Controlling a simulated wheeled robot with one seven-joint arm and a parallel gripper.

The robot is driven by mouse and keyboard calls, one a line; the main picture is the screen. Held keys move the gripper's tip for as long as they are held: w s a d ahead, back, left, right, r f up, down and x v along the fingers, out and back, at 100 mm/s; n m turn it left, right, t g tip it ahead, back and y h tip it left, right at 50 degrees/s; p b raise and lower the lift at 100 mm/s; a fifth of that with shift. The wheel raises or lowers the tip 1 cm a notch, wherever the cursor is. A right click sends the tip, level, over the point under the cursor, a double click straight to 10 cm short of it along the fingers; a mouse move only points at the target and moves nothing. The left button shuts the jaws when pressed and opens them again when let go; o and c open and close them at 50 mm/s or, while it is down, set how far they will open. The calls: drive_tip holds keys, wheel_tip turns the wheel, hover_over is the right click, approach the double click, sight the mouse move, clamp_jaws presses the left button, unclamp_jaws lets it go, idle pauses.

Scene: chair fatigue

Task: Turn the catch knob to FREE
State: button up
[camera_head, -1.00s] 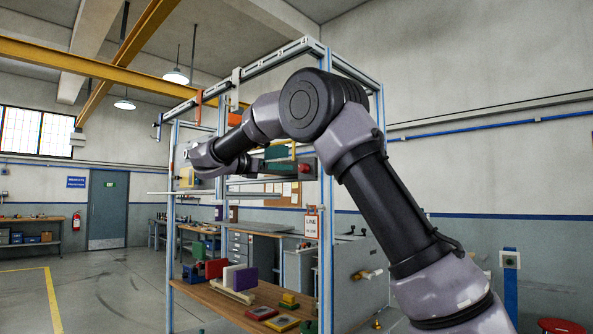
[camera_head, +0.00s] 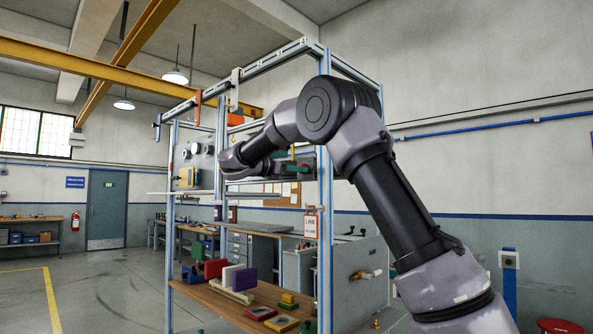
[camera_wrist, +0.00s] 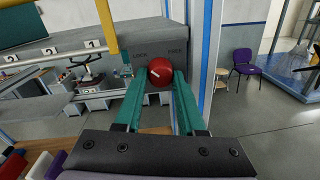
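The red catch knob (camera_wrist: 160,72) sits on the face of a grey box (camera_wrist: 163,36) in the wrist view. A small pale mark shows on its left part. The word LOCK (camera_wrist: 139,55) is printed above left of it and FREE (camera_wrist: 174,52) above right. My gripper (camera_wrist: 160,80) has two green fingers, spread apart, one on each side of the knob. The tips lie close to its sides; I cannot tell whether they touch it. In the head view my arm covers much of this area, and I cannot make out the knob there.
A yellow bar (camera_wrist: 107,28) hangs at the upper left of the wrist view. A blue-edged frame post (camera_wrist: 209,60) stands right of the box. In the head view, a wooden shelf (camera_head: 217,304) with coloured blocks lies below the arm. Open floor is at the left.

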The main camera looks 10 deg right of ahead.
drive_tip(key=shift+m, duration=0.4)
clamp_jaws()
drive_tip(key=shift+r+m+t+y, duration=0.15)
drive_tip(key=shift+m+y, duration=0.15)
drive_tip(key=shift+m, duration=3.8)
drive_tip(key=shift+m+t+y, duration=0.15)
drive_tip(key=shift+m+y, duration=0.15)
drive_tip(key=shift+m, duration=3.8)
drive_tip(key=o, duration=1.1)
unclamp_jaws()
drive_tip(key=shift+s+a, duration=0.1)
drive_tip(key=v, duration=1)
drive_tip(key=shift+s+a+r, duration=0.1)
drive_tip(key=shift+s+a, duration=0.05)
drive_tip(key=shift+a, duration=0.05)
